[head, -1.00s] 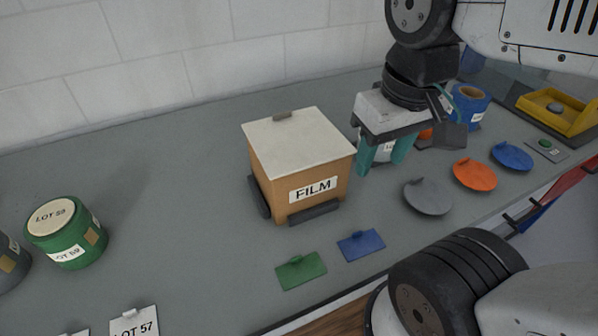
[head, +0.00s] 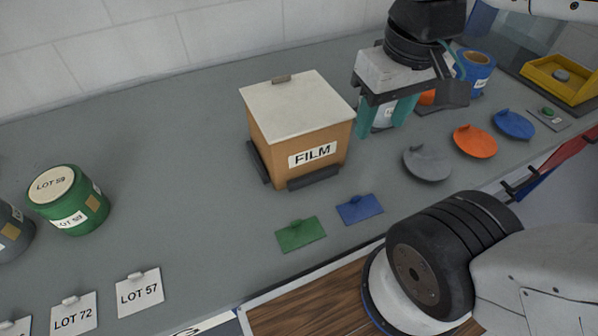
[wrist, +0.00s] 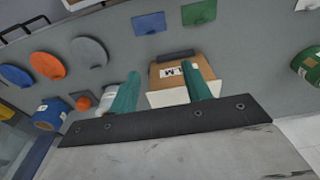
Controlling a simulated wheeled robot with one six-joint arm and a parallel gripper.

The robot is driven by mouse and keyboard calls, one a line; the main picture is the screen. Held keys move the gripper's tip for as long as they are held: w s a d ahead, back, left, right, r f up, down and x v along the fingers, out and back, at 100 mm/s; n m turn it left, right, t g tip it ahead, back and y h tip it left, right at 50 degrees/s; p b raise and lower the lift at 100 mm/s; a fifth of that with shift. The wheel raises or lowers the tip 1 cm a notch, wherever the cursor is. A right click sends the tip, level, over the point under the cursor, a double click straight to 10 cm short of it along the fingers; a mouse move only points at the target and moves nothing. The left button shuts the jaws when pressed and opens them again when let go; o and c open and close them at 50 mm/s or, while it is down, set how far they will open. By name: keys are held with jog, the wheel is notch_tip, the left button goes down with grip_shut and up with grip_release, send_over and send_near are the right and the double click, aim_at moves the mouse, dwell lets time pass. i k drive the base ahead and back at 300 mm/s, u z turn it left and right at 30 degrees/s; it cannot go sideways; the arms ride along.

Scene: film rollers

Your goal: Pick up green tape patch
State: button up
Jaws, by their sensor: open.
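The green tape patch (head: 300,234) is a flat green rectangle with a small raised tab. It lies on the grey bench in front of the FILM box, left of a blue patch (head: 360,209). The green patch also shows in the wrist view (wrist: 199,12) at the top edge, beside the blue one (wrist: 149,23). My gripper (head: 388,112) has teal fingers and is open.
The FILM box (head: 296,130) with a pale lid stands between the gripper and the green patch. Grey (head: 427,163), orange (head: 475,141) and blue (head: 514,124) discs lie to the right. A green LOT 59 roll (head: 82,212) and label cards (head: 139,292) are left.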

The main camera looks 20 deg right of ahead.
aim_at(300, 233)
jog(key=u, duration=0.05)
jog(key=k, duration=0.5)
jog(key=u, duration=1.5)
jog(key=k, duration=0.65)
jog(key=z, duration=1)
jog(key=i, duration=0.5)
jog(key=u, duration=0.05)
